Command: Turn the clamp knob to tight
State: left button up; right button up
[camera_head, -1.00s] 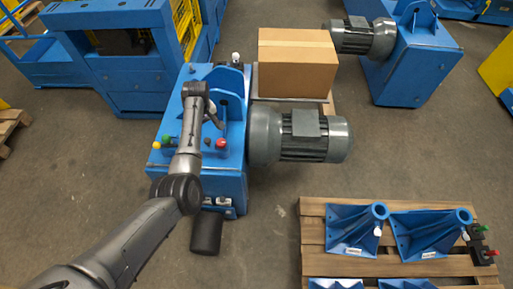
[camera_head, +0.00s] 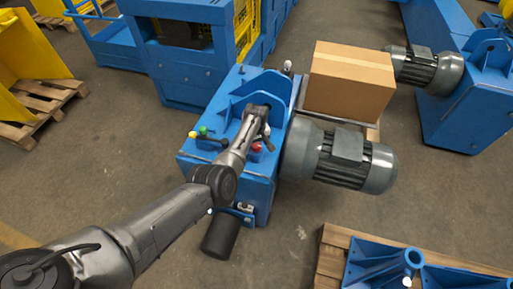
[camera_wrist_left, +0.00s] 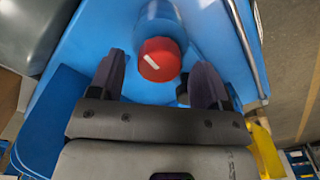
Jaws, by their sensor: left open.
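The red knob (camera_wrist_left: 160,68) with a white line on its face is in the left wrist view, on a blue surface. The line runs slantwise, from upper left to lower right. I take it to be the clamp knob, though no label shows. The red knob (camera_head: 256,147) also shows small in the head view, on the blue machine (camera_head: 262,186). My left gripper (camera_wrist_left: 159,84) is open, its dark fingers left and right of the red knob in the picture. Contact cannot be told. In the head view the left gripper (camera_head: 266,131) is above the machine, close by the knob. My right gripper is not in view.
A grey motor (camera_head: 340,157) sits right of the knob. A cardboard box (camera_head: 348,80) stands behind the motor. Blue brackets (camera_head: 385,263) lie on a pallet at lower right.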

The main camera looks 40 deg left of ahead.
pick_arm(q)
jog(key=shift+f, duration=0.75)
jog(key=shift+c, duration=0.3)
jog(key=c, duration=0.9)
jog(key=shift+o, duration=0.2)
